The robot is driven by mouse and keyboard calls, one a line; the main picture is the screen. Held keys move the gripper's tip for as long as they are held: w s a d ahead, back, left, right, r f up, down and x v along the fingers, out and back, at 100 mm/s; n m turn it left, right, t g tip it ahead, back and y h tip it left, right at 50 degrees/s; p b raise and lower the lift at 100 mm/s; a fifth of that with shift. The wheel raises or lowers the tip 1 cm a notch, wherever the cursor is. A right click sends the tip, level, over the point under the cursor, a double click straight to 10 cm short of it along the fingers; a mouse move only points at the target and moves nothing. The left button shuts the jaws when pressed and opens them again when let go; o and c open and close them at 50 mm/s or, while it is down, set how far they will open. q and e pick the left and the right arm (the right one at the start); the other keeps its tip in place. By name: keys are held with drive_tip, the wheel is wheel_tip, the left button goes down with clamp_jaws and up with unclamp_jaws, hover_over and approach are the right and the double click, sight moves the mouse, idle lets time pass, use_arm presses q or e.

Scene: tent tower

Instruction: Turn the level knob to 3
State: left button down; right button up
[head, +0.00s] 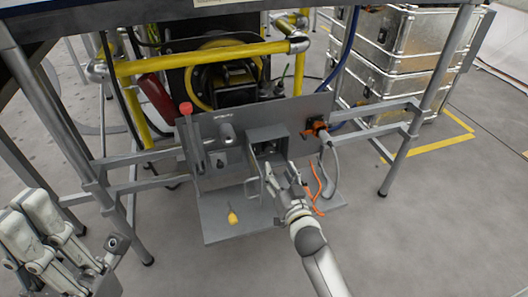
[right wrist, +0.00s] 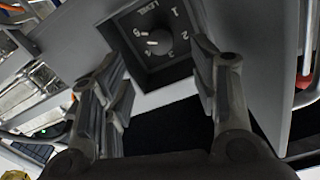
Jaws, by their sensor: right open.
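The level knob (right wrist: 158,42) is a dark dial in a square black recess, marked LEVEL, with white numerals around it. It shows in the right wrist view. A short white mark is on it, but I cannot tell which number it points to. In the head view the grey box (head: 268,135) in the middle of the panel hides the dial. My right gripper (right wrist: 160,75) is open, with its fingers on either side below the dial, apart from it. It also shows in the head view (head: 281,172) in front of the box. My left gripper (head: 32,225) is at the lower left, away from the panel.
The grey panel (head: 215,180) carries a red-topped lever (head: 187,110), a metal handle (head: 253,187) and an orange plug (head: 320,130) with a cable. A yellow-tipped item (head: 232,216) lies on the lower plate. Table legs (head: 425,105) flank the panel. Metal crates (head: 400,45) stand at right.

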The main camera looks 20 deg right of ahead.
sight(269, 151)
drive_tip(key=w+b, duration=0.3)
drive_tip(key=w, duration=0.7)
drive_tip(key=c, duration=1.1)
